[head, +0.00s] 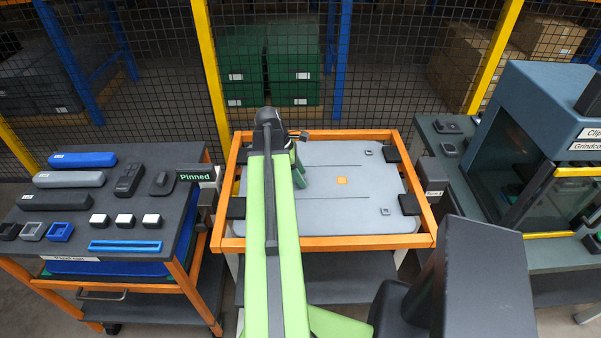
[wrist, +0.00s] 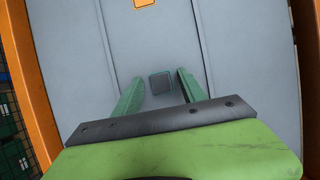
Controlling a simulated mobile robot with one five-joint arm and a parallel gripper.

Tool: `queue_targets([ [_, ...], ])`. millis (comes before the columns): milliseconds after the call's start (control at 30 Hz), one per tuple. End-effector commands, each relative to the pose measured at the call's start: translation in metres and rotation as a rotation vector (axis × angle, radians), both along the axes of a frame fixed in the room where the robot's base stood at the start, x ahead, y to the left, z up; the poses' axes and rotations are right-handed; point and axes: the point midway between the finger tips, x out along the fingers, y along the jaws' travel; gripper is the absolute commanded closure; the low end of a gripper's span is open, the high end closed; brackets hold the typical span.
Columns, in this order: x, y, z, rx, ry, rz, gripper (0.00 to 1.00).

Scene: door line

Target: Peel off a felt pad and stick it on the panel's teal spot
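A small dark grey square (wrist: 160,84), which looks like a felt pad, lies on the panel between and just below the fingertips, with gaps on both sides. The orange square also shows at the top of the wrist view (wrist: 144,3). In the head view my arm hides part of the panel around my gripper (head: 299,160). I see no teal spot; the dark square may cover it.
On the left cart (head: 180,225) stand several trays and three dark blocks with white tops (head: 124,220). A sign reads "Pinned" (head: 195,177). Dark clamps (head: 408,204) sit at the frame's corners. A blue-grey machine (head: 540,115) stands at right, wire fencing behind.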

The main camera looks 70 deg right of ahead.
Motion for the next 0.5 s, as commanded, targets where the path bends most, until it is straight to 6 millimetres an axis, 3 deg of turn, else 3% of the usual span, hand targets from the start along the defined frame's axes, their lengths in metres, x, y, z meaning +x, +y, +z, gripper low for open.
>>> queue_targets([
  [300,0.001,0.000,0.003,0.000,0.001,0.000,0.50],
  [500,0.011,0.003,0.038,0.000,0.000,0.002,0.50],
])
